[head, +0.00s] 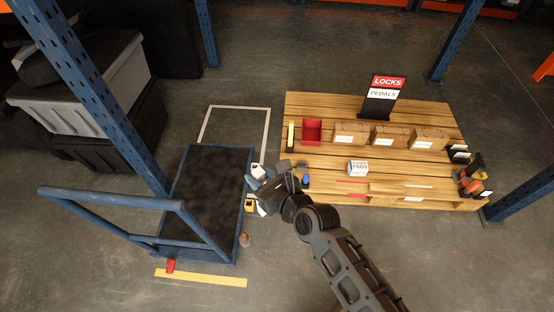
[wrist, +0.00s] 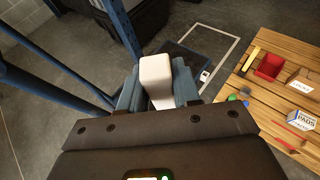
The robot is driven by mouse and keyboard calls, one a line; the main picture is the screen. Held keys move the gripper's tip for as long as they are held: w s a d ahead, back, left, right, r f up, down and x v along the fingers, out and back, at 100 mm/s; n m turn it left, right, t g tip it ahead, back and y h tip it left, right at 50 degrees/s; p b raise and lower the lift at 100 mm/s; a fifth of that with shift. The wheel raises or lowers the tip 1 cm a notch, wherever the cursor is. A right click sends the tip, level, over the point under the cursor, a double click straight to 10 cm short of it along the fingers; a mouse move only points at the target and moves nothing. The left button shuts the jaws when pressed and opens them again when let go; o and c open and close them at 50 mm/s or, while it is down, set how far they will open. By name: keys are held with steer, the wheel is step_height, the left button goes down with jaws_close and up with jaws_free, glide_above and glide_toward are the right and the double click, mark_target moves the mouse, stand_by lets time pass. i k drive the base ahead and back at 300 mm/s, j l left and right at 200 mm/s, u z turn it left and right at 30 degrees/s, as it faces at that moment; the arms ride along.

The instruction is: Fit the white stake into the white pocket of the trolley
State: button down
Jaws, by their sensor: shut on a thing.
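My gripper (head: 266,190) is over the right edge of the trolley. In the wrist view its two blue-grey fingers (wrist: 158,88) are shut on the white stake (wrist: 156,72), whose blunt top faces the camera. The stake's lower end is hidden. The trolley (head: 205,190) has a black deck and a blue frame. A small white part that looks like the white pocket (head: 257,170) sits at the trolley's right edge, just beyond my gripper. It also shows in the wrist view (wrist: 205,76), apart from the stake. Its opening is too small to make out.
A yellow pocket (head: 250,205) is on the same trolley edge, partly behind my gripper. A red part (head: 170,266) is at the near left corner. A wooden pallet table (head: 350,162) with boxes and a red bin (head: 312,131) stands right. Blue posts (head: 88,85) rise left.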

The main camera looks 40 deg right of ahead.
mark_target(255, 166)
steer(key=i+l+z, duration=0.1)
steer(key=z, duration=0.15)
steer(key=i+z, duration=0.3)
steer(key=i+l+u, duration=0.15)
steer(key=i+u, duration=0.15)
steer(key=i, duration=0.45)
